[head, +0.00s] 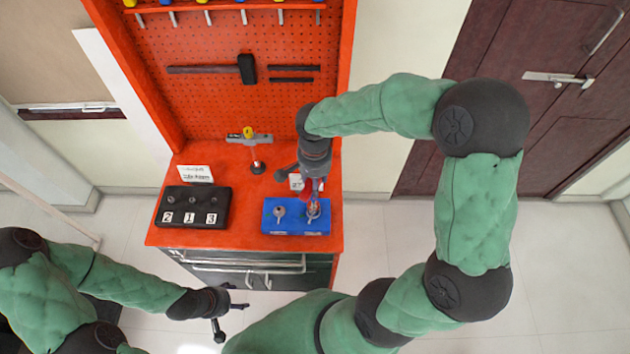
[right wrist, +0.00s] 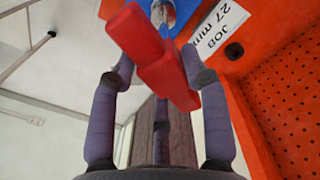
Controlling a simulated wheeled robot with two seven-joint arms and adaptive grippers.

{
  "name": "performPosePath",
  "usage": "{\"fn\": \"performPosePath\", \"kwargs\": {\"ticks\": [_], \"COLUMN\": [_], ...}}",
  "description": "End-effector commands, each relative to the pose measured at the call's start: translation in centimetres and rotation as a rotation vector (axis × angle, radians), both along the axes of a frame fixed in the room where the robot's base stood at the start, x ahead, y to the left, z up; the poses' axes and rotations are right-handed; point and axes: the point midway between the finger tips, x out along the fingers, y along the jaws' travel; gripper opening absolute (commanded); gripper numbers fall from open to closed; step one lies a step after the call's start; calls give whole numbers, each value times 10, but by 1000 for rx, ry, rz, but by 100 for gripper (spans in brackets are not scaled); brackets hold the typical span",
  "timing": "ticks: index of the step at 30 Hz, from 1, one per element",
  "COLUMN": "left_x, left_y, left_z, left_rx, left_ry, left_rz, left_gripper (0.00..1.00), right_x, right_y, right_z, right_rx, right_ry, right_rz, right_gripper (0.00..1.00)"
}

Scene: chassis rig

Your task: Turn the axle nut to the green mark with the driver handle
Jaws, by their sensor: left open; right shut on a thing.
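My right gripper (head: 318,182) is shut on a red driver handle (right wrist: 150,55), pointing down over the right part of a blue block (head: 292,229) on the orange bench. In the head view the handle is mostly hidden by the gripper. A metal part (head: 313,211) sits under it on the block, and a silver part shows beyond the handle in the right wrist view (right wrist: 163,12). I cannot tell whether this is the axle nut or how the handle meets it. I cannot make out a green mark. My left gripper (head: 236,311) is open and empty, in front of the bench.
A black block (head: 192,217) numbered 2, 1, 3 stands left on the orange bench (head: 240,213). Behind are a label card (head: 195,173) and a stand with a yellow-topped tool (head: 254,150). A pegboard (head: 200,105) rises at the back. A job card (right wrist: 218,27) stands behind the blue block.

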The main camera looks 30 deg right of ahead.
Motion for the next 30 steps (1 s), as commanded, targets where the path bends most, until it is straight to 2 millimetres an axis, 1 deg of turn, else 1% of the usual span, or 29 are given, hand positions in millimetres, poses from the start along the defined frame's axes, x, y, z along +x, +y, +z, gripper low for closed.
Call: {"fn": "performPosePath", "kwargs": {"ticks": [30], "left_x": [0], "left_y": [0], "left_z": [-23], "left_rx": [0], "left_ry": [0], "left_rz": [0], "left_gripper": [66], "right_x": [-1], "right_y": [2], "right_z": [-2], "right_rx": [1], "right_ry": [1], "right_rz": [-337], "right_gripper": [5]}}
